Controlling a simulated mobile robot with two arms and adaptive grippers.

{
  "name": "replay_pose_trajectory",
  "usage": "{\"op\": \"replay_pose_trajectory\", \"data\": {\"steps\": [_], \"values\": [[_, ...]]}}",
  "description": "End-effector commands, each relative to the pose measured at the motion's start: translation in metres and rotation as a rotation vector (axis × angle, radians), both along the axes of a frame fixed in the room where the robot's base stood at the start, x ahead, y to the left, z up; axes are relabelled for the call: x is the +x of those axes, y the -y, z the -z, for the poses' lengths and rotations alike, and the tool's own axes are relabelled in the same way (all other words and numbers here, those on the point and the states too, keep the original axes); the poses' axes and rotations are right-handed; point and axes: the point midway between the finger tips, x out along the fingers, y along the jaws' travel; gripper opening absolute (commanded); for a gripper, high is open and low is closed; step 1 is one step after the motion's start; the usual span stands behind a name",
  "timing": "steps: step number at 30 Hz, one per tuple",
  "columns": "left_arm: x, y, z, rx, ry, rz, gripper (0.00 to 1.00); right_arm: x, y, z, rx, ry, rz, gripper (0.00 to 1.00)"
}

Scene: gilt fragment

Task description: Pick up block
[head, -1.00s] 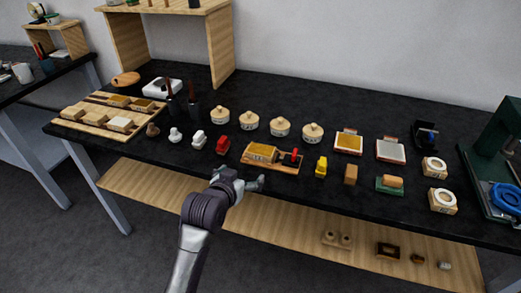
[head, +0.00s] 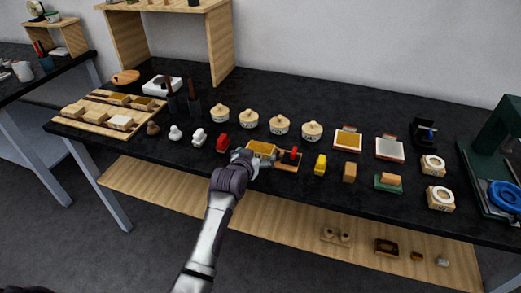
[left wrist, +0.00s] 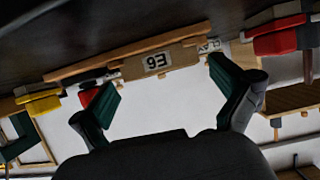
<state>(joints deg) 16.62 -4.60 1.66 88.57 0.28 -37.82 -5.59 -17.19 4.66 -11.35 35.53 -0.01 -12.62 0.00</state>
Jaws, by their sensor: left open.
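The block (head: 262,147) is wooden with a golden-brown top and lies on a low wooden tray (head: 288,167) near the front of the black table. In the left wrist view, which is upside down, its side (left wrist: 158,62) carries a white label reading E6. My left gripper (head: 250,158) is open at the front of the block in the head view. In the left wrist view the green pads of my left gripper (left wrist: 164,80) stand apart, with the block ahead between them. My arm and gripper hide part of the tray. My right gripper is not in view.
A red item (head: 294,153) is on the tray's right end. A red stamp-like piece (head: 222,143) stands left of my gripper and a yellow one (head: 320,165) stands right. Lidded pots (head: 249,118) stand in a row behind. A wooden shelf (head: 290,226) runs below the table.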

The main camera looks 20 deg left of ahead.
Motion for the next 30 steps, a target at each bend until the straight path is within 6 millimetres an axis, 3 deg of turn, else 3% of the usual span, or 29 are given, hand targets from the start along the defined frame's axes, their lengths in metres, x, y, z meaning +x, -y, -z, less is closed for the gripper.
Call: {"op": "replay_pose_trajectory", "data": {"steps": [4, 11, 12, 20, 30], "values": [[0.0122, 0.0002, 0.0041, 0.0, 0.001, 0.0, 1.0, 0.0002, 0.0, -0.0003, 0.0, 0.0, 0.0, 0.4], [0.0134, 0.0003, 0.0049, 0.0, 0.002, 0.0, 1.0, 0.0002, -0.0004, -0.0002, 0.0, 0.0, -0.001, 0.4], [0.0134, 0.0003, 0.0049, 0.0, 0.002, 0.0, 0.98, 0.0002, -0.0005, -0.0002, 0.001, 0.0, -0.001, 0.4], [0.0132, 0.0002, 0.0051, 0.0, 0.002, 0.0, 0.55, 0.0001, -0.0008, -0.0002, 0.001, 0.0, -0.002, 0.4], [0.0135, 0.0001, 0.003, 0.0, 0.002, 0.0, 0.54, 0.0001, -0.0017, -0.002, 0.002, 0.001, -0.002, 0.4]]}}
